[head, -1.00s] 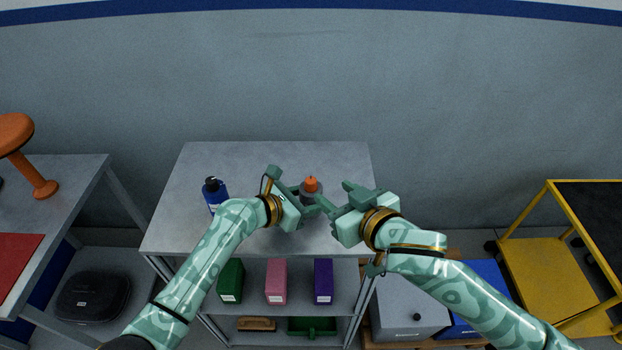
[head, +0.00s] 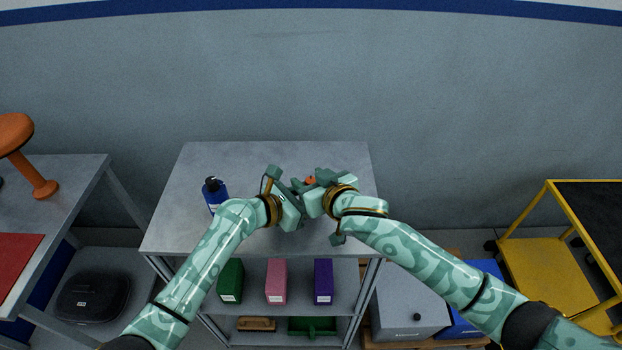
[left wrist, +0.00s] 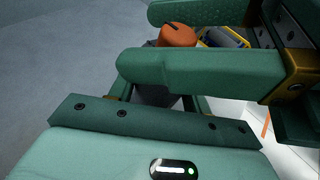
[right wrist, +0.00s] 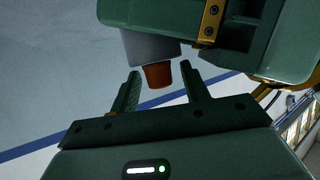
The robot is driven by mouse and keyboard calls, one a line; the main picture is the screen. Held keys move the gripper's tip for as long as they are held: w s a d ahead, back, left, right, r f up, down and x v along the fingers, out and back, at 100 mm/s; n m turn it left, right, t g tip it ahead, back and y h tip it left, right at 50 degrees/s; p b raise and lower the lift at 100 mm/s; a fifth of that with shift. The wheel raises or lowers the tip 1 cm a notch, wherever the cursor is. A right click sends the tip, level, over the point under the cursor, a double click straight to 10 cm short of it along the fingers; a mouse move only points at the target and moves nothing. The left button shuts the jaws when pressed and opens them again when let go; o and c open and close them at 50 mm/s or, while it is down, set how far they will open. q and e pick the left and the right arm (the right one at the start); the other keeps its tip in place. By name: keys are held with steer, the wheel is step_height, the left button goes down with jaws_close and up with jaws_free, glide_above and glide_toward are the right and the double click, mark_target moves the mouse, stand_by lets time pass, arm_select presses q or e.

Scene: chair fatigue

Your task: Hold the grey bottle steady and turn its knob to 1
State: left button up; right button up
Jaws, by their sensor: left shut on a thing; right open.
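My left gripper (head: 298,189) is shut on the body. The orange knob (head: 310,180) on top has a dark mark, seen in the left wrist view (left wrist: 177,35); I cannot read any numbers. My right gripper (head: 316,182) is open, with its fingers on either side of the knob. In the right wrist view the knob (right wrist: 158,76) lies between the two fingertips, with gaps. In the head view the arms hide most of the bottle.
A blue bottle (head: 214,192) with a black top stands at the table's left. Green (head: 231,281), pink (head: 276,282) and purple (head: 323,282) boxes stand on the shelf below. The table's back is clear. A yellow cart (head: 550,262) is at the right.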

steer(key=shift+c, duration=0.4)
steer(key=c, duration=0.9)
